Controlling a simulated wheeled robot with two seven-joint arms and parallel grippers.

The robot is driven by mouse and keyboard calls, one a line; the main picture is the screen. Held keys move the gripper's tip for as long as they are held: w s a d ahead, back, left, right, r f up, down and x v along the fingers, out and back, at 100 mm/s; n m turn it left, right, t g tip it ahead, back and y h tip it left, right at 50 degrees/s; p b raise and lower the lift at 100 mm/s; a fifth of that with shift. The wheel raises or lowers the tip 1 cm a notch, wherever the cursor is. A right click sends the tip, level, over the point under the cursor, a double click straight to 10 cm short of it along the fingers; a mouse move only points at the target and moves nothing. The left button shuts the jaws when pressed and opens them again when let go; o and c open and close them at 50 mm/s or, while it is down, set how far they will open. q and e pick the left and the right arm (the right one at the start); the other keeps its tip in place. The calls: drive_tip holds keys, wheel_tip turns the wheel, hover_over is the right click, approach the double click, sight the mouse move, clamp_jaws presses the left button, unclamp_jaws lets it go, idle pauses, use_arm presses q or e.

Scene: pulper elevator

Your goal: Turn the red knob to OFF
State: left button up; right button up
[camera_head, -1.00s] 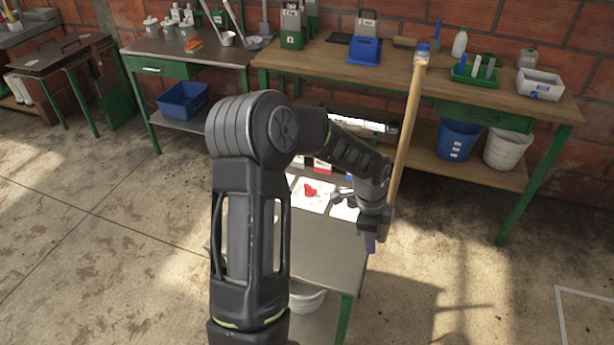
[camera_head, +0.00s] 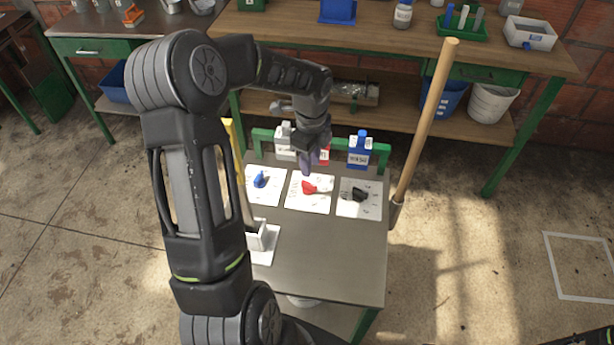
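The red knob (camera_head: 309,187) sits on the middle white plate (camera_head: 312,204) of the small grey table. Its handle appears to point to the right; the plate's markings are too small to read. My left gripper (camera_head: 306,168) hangs just behind and above the red knob, pointing down, and seems apart from it. Its fingers are narrow and partly hidden by the wrist, so I cannot see whether they are open. My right gripper does not show.
A blue knob (camera_head: 260,179) is on the left plate and a black knob (camera_head: 358,194) on the right one. A wooden pole (camera_head: 425,120) rises at the table's right. A white holder (camera_head: 258,237) is at front left.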

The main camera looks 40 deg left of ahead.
sight(310, 184)
use_arm(q)
drive_tip(key=shift+a+f, duration=0.15)
drive_tip(key=shift+f, duration=0.3)
wheel_tip(310, 184, down, 7)
drive_tip(key=shift+f+p, duration=0.1)
drive_tip(key=shift+p, duration=0.35)
clamp_jaws()
